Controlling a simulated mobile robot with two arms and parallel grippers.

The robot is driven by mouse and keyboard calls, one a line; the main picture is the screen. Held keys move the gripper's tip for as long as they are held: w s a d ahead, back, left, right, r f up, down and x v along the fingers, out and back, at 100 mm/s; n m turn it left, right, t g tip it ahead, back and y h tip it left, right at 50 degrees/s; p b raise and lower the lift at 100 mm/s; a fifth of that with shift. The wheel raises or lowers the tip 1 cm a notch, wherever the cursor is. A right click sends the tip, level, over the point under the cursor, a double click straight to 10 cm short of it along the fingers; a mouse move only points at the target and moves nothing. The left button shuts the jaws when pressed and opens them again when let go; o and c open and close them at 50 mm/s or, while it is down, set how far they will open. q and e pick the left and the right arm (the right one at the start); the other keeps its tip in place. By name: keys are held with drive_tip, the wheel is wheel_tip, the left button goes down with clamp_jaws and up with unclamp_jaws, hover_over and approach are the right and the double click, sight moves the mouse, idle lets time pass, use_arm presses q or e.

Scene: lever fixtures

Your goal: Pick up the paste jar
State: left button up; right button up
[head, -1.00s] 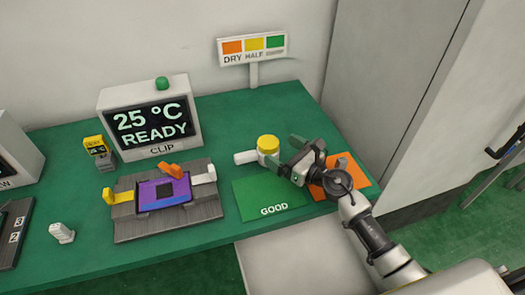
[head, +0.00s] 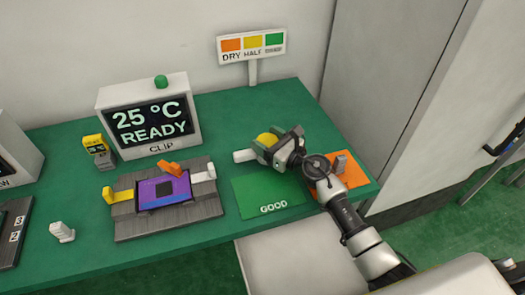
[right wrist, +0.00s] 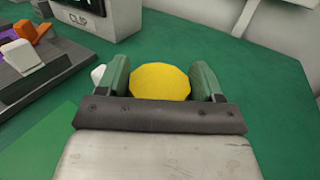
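The paste jar, with a yellow lid (head: 266,140), stands on the green table behind the green GOOD mat. In the right wrist view the lid (right wrist: 160,81) fills the space between the two fingers. My right gripper (head: 279,145) reaches in from the right, one finger on each side of the jar. Its fingers (right wrist: 160,80) are spread about the lid's width; I cannot tell whether they touch it. The gripper hides most of the jar's white body. My left gripper is not in view.
A white piece (head: 245,156) lies just left of the jar. The GOOD mat (head: 268,195) is in front, and an orange mat (head: 350,180) with a small grey block (head: 341,163) is to the right. A clip fixture (head: 165,225) and display box (head: 150,122) stand left.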

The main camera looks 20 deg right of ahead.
drive_tip(key=shift+c, duration=0.7)
